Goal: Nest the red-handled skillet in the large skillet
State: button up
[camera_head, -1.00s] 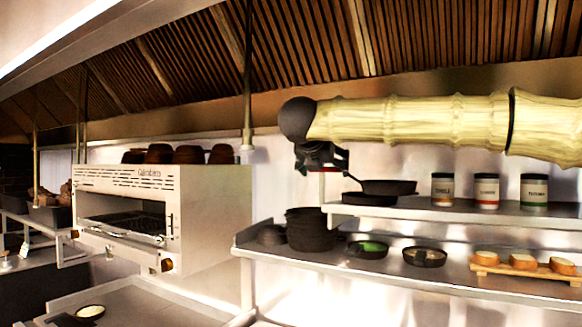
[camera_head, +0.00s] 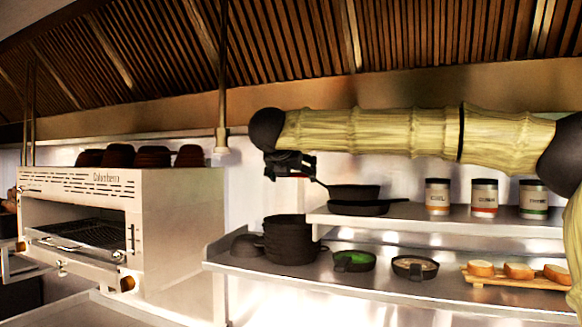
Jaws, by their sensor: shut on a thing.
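The red-handled skillet (camera_head: 353,191) is a dark pan just above the large skillet, roughly centred over it. Its handle rises to the left, and a bit of red shows at my gripper (camera_head: 297,172). My gripper is shut on that handle. The large skillet (camera_head: 352,209) is dark and lies on the left end of the upper shelf, its handle pointing right. The upper pan hides most of the large skillet's inside. I cannot tell whether the two pans touch.
Several labelled jars (camera_head: 484,198) stand on the upper shelf (camera_head: 450,222) to the right. On the lower shelf (camera_head: 330,278) are stacked dark pots (camera_head: 288,240), two small dishes and a board of bread (camera_head: 518,278). A salamander grill (camera_head: 130,225) stands at left.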

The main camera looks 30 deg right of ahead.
jog(key=shift+d+r+p, duration=0.15)
jog(key=shift+d+p, duration=0.15)
jog(key=shift+d, duration=0.2)
jog(key=shift+d+r+p, duration=0.15)
jog(key=shift+d+p, duration=0.15)
jog(key=shift+d, duration=0.2)
jog(key=shift+w+f+b, duration=0.25)
jog(key=shift+f+b, duration=0.2)
jog(key=shift+f, duration=0.05)
jog(key=shift+w+f+b, duration=0.2)
jog(key=shift+f+b, duration=0.2)
jog(key=shift+f, duration=0.05)
jog(key=shift+s+f+b, duration=0.25)
jog(key=shift+f+b, duration=0.4)
jog(key=shift+b, duration=0.3)
jog(key=shift+w+f, duration=0.1)
jog(key=shift+w, duration=0.1)
